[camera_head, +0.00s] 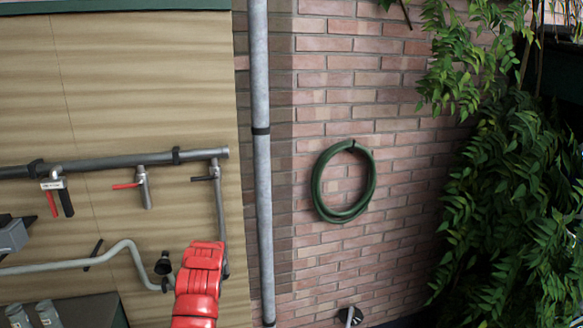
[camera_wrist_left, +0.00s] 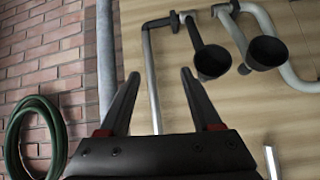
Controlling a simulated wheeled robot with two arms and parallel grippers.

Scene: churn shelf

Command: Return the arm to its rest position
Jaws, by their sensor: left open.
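My red arm (camera_head: 200,285) rises from the bottom of the head view, in front of the beige panel. Its gripper cannot be made out there. In the left wrist view my left gripper (camera_wrist_left: 160,74) has its two dark fingers spread apart. Nothing is between them, and the beige panel and a grey pipe show behind. Two black cup-shaped pipe ends (camera_wrist_left: 211,62) are to the right of the fingers in that view. My right gripper is not in view.
A horizontal pipe (camera_head: 105,162) with several valves runs across the panel. A bent grey pipe (camera_head: 70,262) lies below it. A vertical downpipe (camera_head: 262,190) stands right of the panel. A green hose (camera_head: 318,185) hangs on the brick wall. Leafy plants (camera_head: 510,200) fill the right.

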